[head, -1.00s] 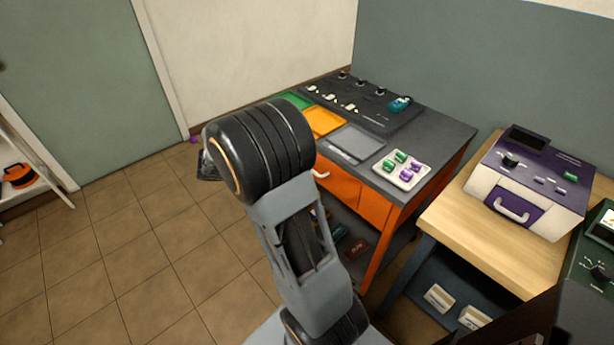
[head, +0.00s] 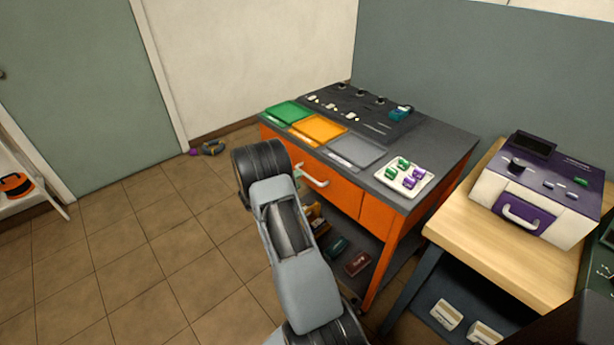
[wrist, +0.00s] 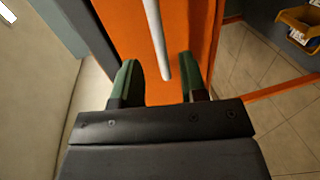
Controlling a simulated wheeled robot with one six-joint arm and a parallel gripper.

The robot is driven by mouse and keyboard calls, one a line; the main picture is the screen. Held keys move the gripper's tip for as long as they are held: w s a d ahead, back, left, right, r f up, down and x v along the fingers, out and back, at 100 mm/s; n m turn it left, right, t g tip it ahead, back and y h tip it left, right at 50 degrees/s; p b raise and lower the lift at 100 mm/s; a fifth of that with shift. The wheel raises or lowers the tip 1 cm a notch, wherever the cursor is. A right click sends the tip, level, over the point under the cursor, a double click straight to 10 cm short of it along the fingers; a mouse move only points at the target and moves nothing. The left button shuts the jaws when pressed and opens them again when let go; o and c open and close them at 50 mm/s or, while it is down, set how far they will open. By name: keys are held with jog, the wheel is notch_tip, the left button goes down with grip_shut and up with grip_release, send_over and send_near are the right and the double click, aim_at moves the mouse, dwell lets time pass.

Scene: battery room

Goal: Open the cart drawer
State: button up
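The orange cart (head: 380,212) with a dark grey top stands in the middle of the head view. Its drawer front (head: 338,188) looks flush with the cart, with a white bar handle (head: 314,180). In the wrist view the orange front (wrist: 120,25) fills the upper middle, and the handle (wrist: 157,38) runs down from the top edge. My gripper (wrist: 162,84) is open, its two green-tipped fingers apart. The handle's near end shows in the gap between them, with space on both sides; contact is not visible.
On the cart top lie green (head: 286,113), orange (head: 319,129) and grey trays and a white tray (head: 404,178) of small blocks. A wooden table (head: 500,235) with a purple device (head: 540,190) stands at right.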

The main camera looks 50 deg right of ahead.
aim_at(306, 176)
jog(key=shift+x, duration=2.85)
grip_shut()
